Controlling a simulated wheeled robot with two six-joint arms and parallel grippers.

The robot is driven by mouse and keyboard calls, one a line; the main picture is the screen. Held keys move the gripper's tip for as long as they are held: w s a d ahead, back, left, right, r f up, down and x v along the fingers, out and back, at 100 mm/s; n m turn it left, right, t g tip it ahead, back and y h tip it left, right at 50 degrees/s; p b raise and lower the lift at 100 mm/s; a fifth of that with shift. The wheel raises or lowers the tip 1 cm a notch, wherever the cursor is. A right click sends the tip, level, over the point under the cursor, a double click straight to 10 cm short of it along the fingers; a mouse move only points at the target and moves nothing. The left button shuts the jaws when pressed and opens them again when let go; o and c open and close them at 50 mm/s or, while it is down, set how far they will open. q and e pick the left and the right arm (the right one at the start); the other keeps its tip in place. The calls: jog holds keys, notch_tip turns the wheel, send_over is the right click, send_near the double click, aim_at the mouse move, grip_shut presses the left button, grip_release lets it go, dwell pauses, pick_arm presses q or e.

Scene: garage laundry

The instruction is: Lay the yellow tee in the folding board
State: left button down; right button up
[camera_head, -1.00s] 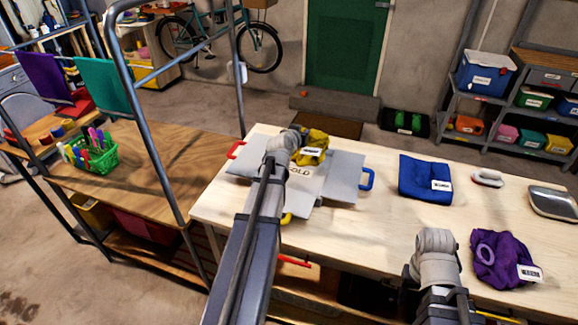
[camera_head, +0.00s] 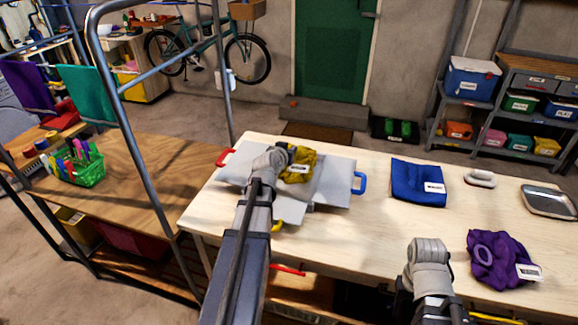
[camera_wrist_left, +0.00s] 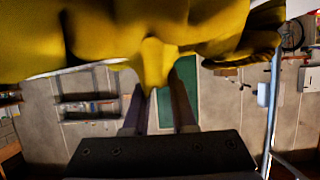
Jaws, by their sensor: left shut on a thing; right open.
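The yellow tee (camera_head: 299,164) is a crumpled bundle with a white label, over the middle of the grey folding board (camera_head: 334,187) in the head view. My left gripper (camera_head: 285,153) is shut on the tee. In the left wrist view the tee (camera_wrist_left: 150,45) fills the top, pinched between the fingers (camera_wrist_left: 160,95). I cannot tell whether the tee touches the board. The board lies open on the table, with red, blue and yellow handles at its edges. My right gripper (camera_head: 430,252) is over the table's front edge; its fingers are hidden behind its wrist.
On the pale wooden table (camera_head: 375,228) lie a folded blue cloth (camera_head: 418,181), a crumpled purple garment (camera_head: 497,259), a white-handled item (camera_head: 480,179) and a metal tray (camera_head: 549,201). A metal frame (camera_head: 150,130) stands left of the table. The table between board and purple garment is clear.

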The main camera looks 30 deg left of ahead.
pick_arm(q)
notch_tip(320, 180, down, 4)
jog(key=b, duration=0.3)
jog(key=shift+r+b, duration=0.2)
jog(key=shift+b, duration=0.1)
jog(key=shift+f+b, duration=0.55)
jog(key=shift+f, duration=0.05)
jog(key=shift+d, duration=0.1)
jog(key=c, duration=0.7)
grip_release()
jog(key=shift+s, duration=0.1)
